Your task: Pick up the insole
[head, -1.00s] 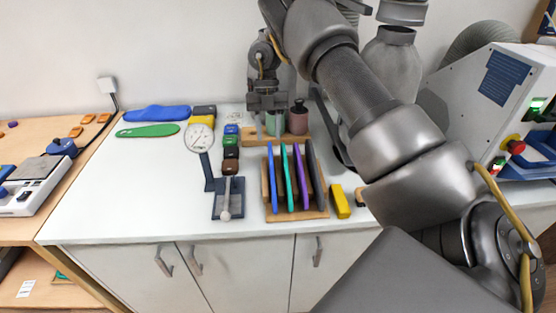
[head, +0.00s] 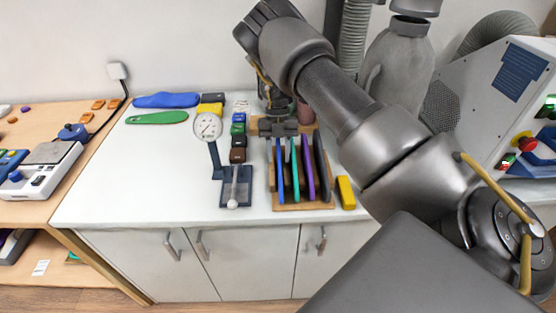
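A wooden rack (head: 303,206) near the front of the white table holds thin upright insole-like pieces side by side: a blue one (head: 280,172), a teal one (head: 295,172), a purple one (head: 308,170) and a dark one (head: 322,165). A flat blue insole (head: 166,100) and a flat green insole (head: 157,117) lie at the table's back left. My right gripper (head: 279,148) points down at the rack's back end, over the blue and teal pieces. Its fingers look apart; contact with a piece cannot be made out. My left gripper is out of view.
A yellow block (head: 345,193) lies right of the rack. A grey machine (head: 500,100) stands at the right.

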